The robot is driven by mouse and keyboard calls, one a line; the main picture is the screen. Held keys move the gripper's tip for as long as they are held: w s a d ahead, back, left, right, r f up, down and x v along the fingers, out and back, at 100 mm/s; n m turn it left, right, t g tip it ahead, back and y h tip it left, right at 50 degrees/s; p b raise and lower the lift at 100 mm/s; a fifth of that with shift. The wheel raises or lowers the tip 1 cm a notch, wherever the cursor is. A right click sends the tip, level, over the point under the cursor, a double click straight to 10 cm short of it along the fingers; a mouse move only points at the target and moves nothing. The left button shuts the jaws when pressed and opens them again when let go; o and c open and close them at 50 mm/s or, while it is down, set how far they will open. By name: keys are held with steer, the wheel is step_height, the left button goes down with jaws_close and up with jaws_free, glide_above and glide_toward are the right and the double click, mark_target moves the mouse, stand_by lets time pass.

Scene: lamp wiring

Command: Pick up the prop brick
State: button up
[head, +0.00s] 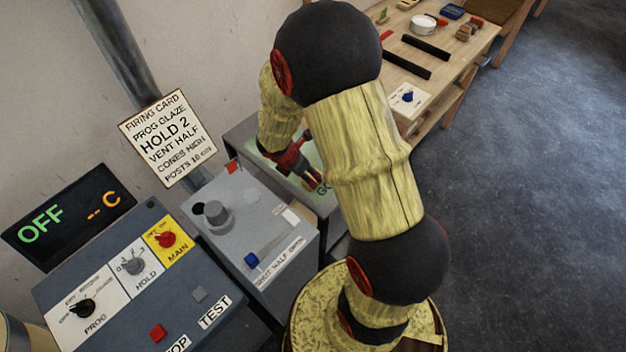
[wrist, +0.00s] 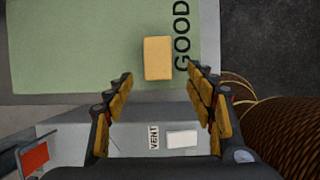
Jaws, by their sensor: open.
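A tan-yellow block, which looks like the prop brick (wrist: 158,58), lies on a green mat (wrist: 80,45) beside the printed word GOOD in the wrist view. My gripper (wrist: 160,74) is open and empty, with its two fingers apart. The brick shows between and just beyond the fingertips, with clear space on both sides. I cannot tell the height of the fingers above it. In the head view my gripper (head: 311,178) points down over the green mat, and my arm hides much of that area. The brick cannot be made out clearly there.
A grey vent box (head: 255,225) with knobs stands close to the mat, and its red tab (wrist: 33,158) shows near my gripper. A dark control panel (head: 140,275) is at the front left. A wooden bench (head: 430,60) with several small items stands behind. A brown ribbed object (wrist: 290,135) is at right.

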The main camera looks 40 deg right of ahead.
steer(key=b+x, duration=0.3)
steer(key=x, duration=0.4)
steer(key=shift+w+d, duration=0.15)
steer(key=shift+c, duration=0.4)
steer(key=c, duration=1.1)
steer(key=shift+c, duration=0.5)
steer(key=shift+r, duration=0.15)
